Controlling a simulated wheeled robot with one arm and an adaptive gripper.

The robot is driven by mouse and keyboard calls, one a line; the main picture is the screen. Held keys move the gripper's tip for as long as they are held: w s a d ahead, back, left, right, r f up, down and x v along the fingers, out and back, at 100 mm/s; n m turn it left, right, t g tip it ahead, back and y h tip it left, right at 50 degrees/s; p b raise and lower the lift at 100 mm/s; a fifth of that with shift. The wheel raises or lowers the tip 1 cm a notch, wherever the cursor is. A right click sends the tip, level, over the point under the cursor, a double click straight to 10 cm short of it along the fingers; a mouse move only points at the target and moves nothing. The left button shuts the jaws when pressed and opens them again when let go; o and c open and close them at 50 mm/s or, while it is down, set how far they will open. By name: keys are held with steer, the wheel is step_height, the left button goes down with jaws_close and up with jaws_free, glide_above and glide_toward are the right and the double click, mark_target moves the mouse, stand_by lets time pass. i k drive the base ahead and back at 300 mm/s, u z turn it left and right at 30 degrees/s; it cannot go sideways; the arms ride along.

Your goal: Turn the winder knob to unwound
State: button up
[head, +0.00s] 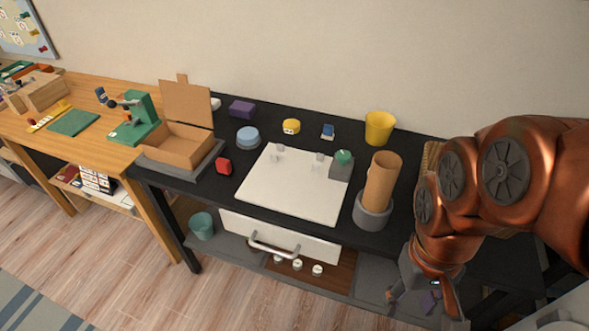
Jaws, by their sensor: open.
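A white board (290,190) lies on the black table, with two small clear posts near its back edge. At its back right corner is a grey block (340,171) with a round green knob (343,157) on top. It looks like the winder knob, but I cannot read its setting from here. My gripper (424,302) hangs open at the lower right, in front of the table and well apart from the knob. A small purple patch shows between its fingers, and I cannot tell what it is.
A brown tube (381,180) stands in a grey round base (371,213) right of the block. A yellow cup (379,128) stands behind. An open cardboard box (180,143), blue round item (248,137) and red item (223,167) are left. A drawer (280,238) is below.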

mark_target(344, 156)
steer(key=u, duration=0.45)
steer(key=i, duration=0.75)
steer(key=u, duration=0.25)
